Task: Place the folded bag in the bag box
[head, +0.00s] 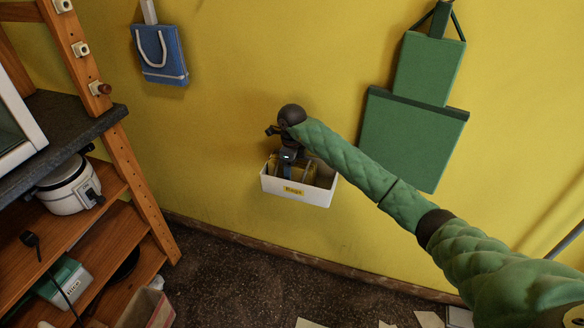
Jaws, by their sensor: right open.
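The bag box (312,193) is a white open-topped box with a yellow "Bags" label, against the yellow wall. My right gripper (287,172) points down into its left part and is open. Its dark wrist hides some of the box's back and inside. Flat tan-yellow pieces (307,171) stand in the box right beside the fingers. They look like folded bags, but I cannot tell how many there are, or which one is the task's bag. My left gripper is out of view.
A blue bag (161,55) hangs on the wall at upper left. A wooden shelf (104,235) with a white cooker (69,187) stands at the left. The wall left of the box is clear.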

